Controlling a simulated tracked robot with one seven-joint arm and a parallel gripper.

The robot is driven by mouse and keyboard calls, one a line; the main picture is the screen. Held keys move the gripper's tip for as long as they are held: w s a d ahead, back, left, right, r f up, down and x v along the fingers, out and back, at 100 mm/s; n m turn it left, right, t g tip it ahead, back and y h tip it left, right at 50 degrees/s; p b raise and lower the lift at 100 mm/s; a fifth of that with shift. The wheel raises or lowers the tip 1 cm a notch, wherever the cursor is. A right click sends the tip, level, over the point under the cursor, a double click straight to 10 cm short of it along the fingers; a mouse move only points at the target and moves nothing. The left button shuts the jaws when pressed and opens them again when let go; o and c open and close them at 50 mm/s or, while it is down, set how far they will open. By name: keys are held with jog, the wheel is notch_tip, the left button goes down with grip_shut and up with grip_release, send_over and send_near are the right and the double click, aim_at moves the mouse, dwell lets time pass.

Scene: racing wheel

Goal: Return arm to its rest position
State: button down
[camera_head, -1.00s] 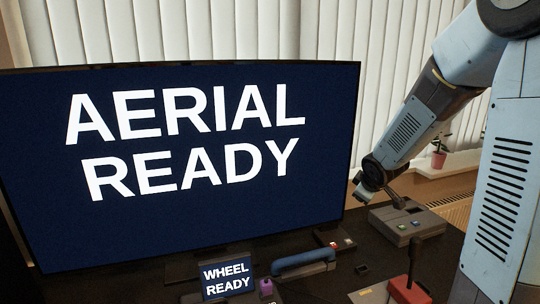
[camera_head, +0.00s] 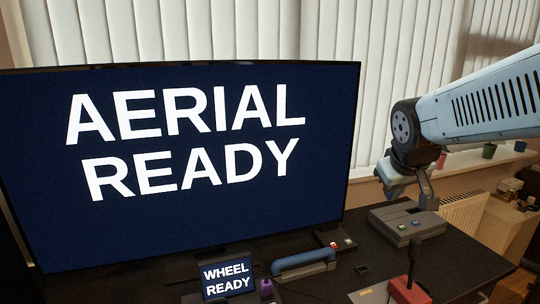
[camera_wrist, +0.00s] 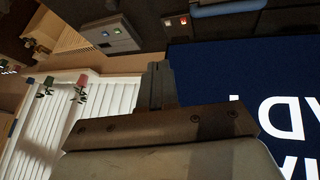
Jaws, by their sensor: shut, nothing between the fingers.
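My gripper (camera_head: 427,190) hangs from the blue-grey arm at the right in the head view, above the grey control box and right of the big monitor. In the wrist view my gripper (camera_wrist: 159,85) shows its fingers together with nothing between them. The gripper appears apart from the box.
The monitor (camera_head: 180,165) reads "AERIAL READY". A red-based lever (camera_head: 409,289) stands at the front right. Blinds (camera_head: 335,40), a sill with pots and a radiator (camera_head: 464,212) lie behind.

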jog(key=s+a+r+m+y, duration=0.1)
jog(key=s+a+m, duration=0.1)
jog(key=s, duration=0.7)
jog(key=shift+s+a+r+g+y, duration=0.35)
jog(key=shift+s+a+g+y, duration=0.05)
jog(key=shift+a, duration=0.05)
